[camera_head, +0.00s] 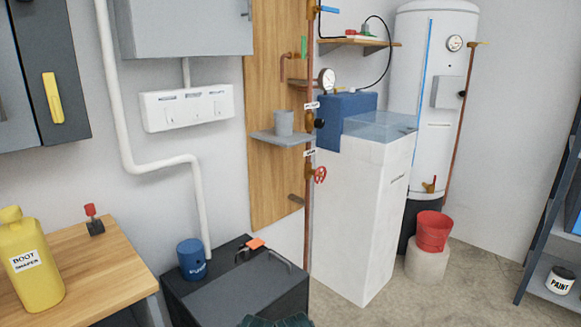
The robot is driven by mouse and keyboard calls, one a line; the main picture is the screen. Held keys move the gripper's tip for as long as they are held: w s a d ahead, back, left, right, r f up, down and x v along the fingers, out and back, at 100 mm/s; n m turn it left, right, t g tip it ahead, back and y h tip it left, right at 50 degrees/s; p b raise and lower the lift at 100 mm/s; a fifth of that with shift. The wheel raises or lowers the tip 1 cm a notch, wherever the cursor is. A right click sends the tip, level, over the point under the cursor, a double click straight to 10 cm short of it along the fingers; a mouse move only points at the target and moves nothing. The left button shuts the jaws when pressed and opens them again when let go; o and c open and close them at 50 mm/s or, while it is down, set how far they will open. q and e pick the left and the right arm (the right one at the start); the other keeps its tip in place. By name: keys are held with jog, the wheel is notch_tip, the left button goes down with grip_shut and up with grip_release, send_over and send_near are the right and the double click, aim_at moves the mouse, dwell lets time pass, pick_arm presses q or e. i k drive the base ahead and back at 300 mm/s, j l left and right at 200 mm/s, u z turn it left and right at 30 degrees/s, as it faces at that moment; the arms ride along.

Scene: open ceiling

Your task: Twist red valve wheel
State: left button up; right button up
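The red valve wheel (320,174) is small and sits low on a vertical copper pipe (309,215), on a brass valve body. It stands out to the right of the pipe, in front of the left side of the white cabinet. A small white tag is fixed to the pipe just above it. Neither of my grippers can be made out in the head view, and nothing touches the wheel.
A black chest (235,290) stands below the pipe, with a blue can (191,260) on top. The white cabinet (360,220) is close right of the wheel. A grey shelf (270,138) juts out above left. A dark ribbed thing at the bottom edge is mostly cut off.

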aim_at(318, 173)
jog(key=i+l+u, duration=0.15)
jog(key=l+u, duration=0.25)
jog(key=i+l+u, duration=0.1)
jog(key=l+u, duration=0.2)
jog(key=u, duration=0.15)
jog(key=l+u, duration=0.25)
jog(key=l, duration=0.85)
jog(key=l+u, duration=0.25)
jog(key=l, duration=2.45)
